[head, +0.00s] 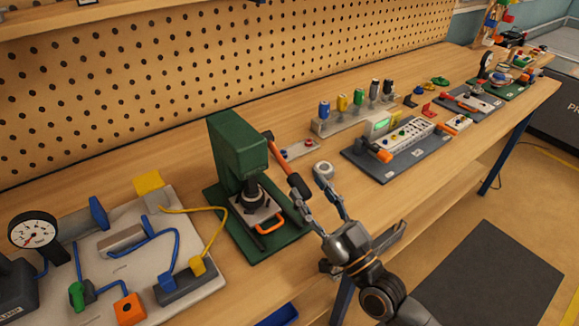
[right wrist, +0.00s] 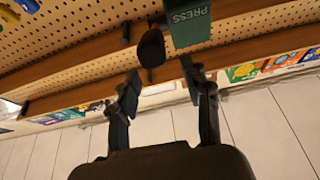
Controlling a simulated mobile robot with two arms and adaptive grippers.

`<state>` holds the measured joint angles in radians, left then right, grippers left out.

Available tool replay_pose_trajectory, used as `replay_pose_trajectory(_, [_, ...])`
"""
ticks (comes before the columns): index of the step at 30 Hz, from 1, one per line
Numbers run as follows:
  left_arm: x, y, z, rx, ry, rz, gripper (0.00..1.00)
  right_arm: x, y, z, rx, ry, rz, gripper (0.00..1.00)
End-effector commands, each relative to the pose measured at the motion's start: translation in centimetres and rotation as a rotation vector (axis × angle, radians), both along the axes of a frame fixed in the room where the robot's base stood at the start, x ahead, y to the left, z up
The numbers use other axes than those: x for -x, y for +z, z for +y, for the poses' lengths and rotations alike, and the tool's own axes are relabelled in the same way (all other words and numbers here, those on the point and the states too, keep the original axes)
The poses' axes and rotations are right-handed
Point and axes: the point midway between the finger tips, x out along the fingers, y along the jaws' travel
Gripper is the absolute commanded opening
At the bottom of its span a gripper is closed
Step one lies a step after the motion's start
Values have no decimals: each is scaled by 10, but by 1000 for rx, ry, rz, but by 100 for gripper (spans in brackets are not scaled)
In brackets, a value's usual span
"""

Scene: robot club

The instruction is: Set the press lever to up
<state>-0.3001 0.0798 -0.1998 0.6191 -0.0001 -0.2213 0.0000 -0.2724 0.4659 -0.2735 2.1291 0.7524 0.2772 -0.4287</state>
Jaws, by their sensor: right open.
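The green press (head: 238,150) stands on its green base on the bench, left of centre in the head view. Its lever (head: 285,165) comes off the press's right side and slants down toward the front, with a dark-ended orange-brown grip. My right gripper (head: 311,186) is open and empty beside the lever's lower end. In the right wrist view the dark grip end (right wrist: 151,48) shows just beyond the open fingertips (right wrist: 160,72), roughly between them; I cannot tell whether they touch. The press's lettered side (right wrist: 190,22) is behind it. My left gripper is out of view.
A pneumatics board (head: 120,250) with gauge and hoses lies left of the press. A white round piece (head: 323,170) sits behind my right gripper. A power strip on a dark mat (head: 385,172) is to the right. The bench front right of the press is clear.

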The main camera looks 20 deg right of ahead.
Motion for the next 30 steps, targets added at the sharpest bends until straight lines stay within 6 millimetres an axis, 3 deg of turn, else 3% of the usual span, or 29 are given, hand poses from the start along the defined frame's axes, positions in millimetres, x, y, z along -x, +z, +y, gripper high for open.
replay_pose_trajectory(3, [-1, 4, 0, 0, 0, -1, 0, -26, 3, 9, -3, -1, -3, 48])
replay_pose_trajectory(9, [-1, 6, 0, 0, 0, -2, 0, -56, 2, 20, -1, 0, -2, 48])
replay_pose_trajectory(15, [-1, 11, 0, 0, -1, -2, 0, -68, 6, 25, -1, 1, -1, 48])
replay_pose_trajectory(23, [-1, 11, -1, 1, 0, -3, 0, -70, 5, 26, -1, 0, -1, 48])
replay_pose_trajectory(24, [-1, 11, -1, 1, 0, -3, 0, -70, 5, 26, -1, 0, -1, 46])
replay_pose_trajectory(30, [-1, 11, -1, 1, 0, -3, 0, -69, 5, 26, -1, 0, -1, 5])
